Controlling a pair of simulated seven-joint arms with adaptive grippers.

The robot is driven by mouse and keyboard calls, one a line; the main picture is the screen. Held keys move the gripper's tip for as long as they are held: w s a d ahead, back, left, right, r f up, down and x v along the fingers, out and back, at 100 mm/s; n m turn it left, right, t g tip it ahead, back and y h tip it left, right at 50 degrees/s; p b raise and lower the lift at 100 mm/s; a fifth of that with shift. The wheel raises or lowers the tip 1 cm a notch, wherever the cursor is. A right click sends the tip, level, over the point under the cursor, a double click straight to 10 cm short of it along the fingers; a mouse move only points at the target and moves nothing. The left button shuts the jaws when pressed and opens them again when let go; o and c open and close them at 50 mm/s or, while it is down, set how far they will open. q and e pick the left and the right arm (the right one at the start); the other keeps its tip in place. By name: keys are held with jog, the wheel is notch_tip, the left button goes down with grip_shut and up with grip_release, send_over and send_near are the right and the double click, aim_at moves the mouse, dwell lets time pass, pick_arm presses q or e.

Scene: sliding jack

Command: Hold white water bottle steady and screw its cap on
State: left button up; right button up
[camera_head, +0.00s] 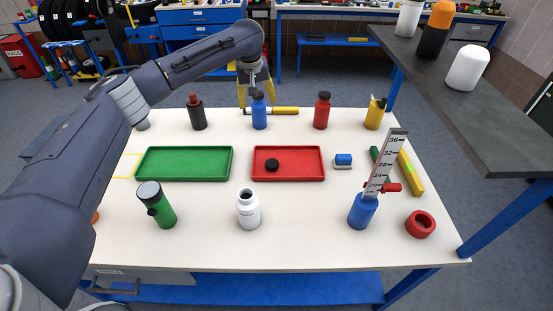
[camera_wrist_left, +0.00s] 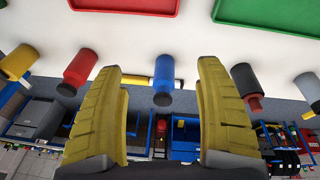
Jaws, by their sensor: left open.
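The white water bottle (camera_head: 248,210) stands upright and uncapped near the front middle of the table. A black cap (camera_head: 272,165) lies in the red tray (camera_head: 316,150) behind it; I cannot tell for sure that it is this bottle's cap. My left gripper (camera_head: 257,92) is open and empty at the table's far edge, by the blue bottle (camera_head: 260,115). In the left wrist view its yellow fingers (camera_wrist_left: 162,110) are wide apart, with the blue bottle (camera_wrist_left: 164,72) showing between them. My right gripper is not in view.
A green tray (camera_head: 184,149) sits left of the red one. Dark, red and yellow bottles (camera_head: 322,112) line the back. A green flashlight (camera_head: 160,212), a blue jack with a ruler (camera_head: 362,210) and a red ring (camera_head: 420,224) stand in front. A dark shelf (camera_head: 470,120) overhangs the right.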

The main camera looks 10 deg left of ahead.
pick_arm(q)
jog(key=s+d+f+g, duration=0.3)
jog(key=s+d+f, duration=0.3)
jog(key=shift+d, duration=0.25)
jog(key=shift+s+f, duration=0.1)
send_near(272, 163)
notch_tip(272, 163, down, 5)
jog(key=shift+a+f, duration=0.1)
dwell(0.5)
jog(key=shift+f, duration=2.6)
jog(key=c, duration=1.1)
